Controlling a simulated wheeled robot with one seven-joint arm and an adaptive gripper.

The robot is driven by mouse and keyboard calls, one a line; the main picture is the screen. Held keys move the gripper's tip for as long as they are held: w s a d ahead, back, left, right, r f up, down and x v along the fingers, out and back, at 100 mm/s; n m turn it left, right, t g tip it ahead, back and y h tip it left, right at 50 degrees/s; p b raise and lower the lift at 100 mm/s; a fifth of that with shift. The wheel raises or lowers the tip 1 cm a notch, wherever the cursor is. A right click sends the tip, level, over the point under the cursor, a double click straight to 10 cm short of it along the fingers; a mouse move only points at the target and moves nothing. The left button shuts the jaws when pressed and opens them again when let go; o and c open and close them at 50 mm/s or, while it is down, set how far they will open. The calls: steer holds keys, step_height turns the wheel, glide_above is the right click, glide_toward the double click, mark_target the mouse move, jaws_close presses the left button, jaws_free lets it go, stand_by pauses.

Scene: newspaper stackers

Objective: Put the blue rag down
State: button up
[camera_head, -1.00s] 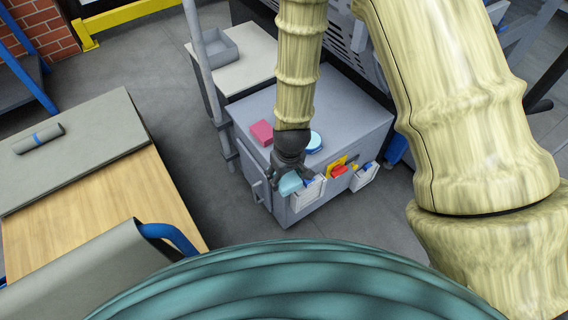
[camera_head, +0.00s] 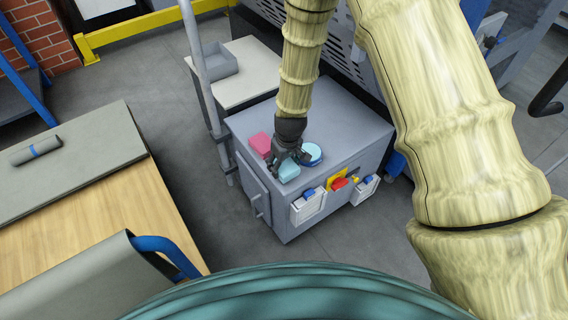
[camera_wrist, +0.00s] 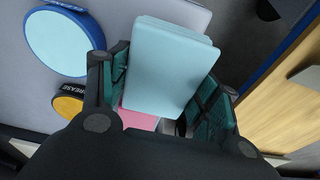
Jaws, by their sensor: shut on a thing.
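The blue rag (camera_head: 288,172) is a light blue folded block. My gripper (camera_head: 288,158) is shut on it, over the front part of the grey cabinet's top (camera_head: 345,125). In the wrist view the rag (camera_wrist: 172,65) sits between the two fingers of my gripper (camera_wrist: 165,85). I cannot tell whether its underside touches the cabinet top.
The cabinet top's right side is clear. A wooden table (camera_head: 90,215) stands at left.

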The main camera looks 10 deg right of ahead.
mark_target(284, 163)
steer(key=w, duration=0.2)
steer(key=shift+w+d+f, duration=0.15)
steer(key=shift+w+d, duration=0.25)
steer(key=shift+f, duration=1.75)
steer(key=shift+f, duration=0.1)
steer(key=o, duration=0.6)
steer(key=shift+o, duration=0.2)
steer(key=r, duration=0.4)
steer(key=s+r, duration=0.1)
steer(key=r, duration=0.7)
steer(key=shift+s+d+p, duration=0.35)
